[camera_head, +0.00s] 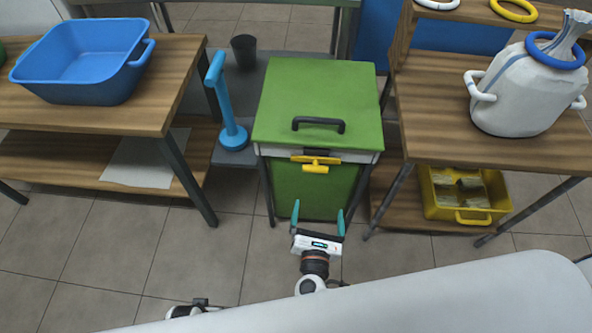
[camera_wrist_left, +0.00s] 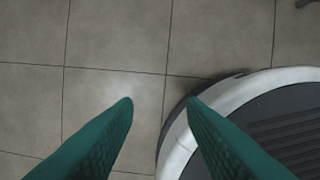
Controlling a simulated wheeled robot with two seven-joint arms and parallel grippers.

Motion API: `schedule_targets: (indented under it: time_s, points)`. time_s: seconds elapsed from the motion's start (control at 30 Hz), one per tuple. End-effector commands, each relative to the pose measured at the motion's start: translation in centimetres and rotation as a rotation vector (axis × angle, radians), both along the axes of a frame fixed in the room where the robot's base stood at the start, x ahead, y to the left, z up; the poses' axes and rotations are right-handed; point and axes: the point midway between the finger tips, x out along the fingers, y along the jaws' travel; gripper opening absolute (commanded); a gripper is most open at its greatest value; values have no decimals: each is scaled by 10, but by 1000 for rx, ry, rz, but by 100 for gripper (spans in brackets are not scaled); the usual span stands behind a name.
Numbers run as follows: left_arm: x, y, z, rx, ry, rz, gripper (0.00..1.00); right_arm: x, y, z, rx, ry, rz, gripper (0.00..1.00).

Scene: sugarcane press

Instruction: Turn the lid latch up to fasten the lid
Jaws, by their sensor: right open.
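The green lid (camera_head: 318,95) with a black handle (camera_head: 318,124) lies closed on the green box of the press (camera_head: 310,190). The yellow lid latch (camera_head: 316,164) is on the front just below the lid's edge. Its bar lies about level, with a short stub below it. My right gripper (camera_head: 318,216) is open and empty in front of the box, below the latch and apart from it. My left gripper (camera_wrist_left: 159,101) is open and empty in the left wrist view, above the floor and far from the latch.
A wooden table with a blue basin (camera_head: 85,60) stands at the left, and a blue post (camera_head: 228,105) stands beside the box. At the right, a table holds a white sack-like container (camera_head: 525,90), with a yellow crate (camera_head: 435,200) below. Tiled floor in front is clear.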

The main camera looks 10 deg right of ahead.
Motion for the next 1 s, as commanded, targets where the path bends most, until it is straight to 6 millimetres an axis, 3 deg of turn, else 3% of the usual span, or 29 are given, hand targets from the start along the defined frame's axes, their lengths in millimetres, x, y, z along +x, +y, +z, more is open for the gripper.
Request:
schedule_targets:
  time_s: [0.1,0.2,0.37,0.7,1.0]
  points:
    - [4,-1,2,-1,-4,1,38,0,10,21,-68,-80,20,98]
    - [5,-1,5,-1,-6,1,38,6,10,27,-82,-99,23,98]
    - [7,-1,9,-2,-9,2,38,28,3,28,-83,-99,22,98]
    - [14,-2,23,-2,-19,3,38,92,-15,26,-81,-96,20,98]
    - [18,-3,31,-3,-23,4,38,115,-22,26,-79,-93,21,98]
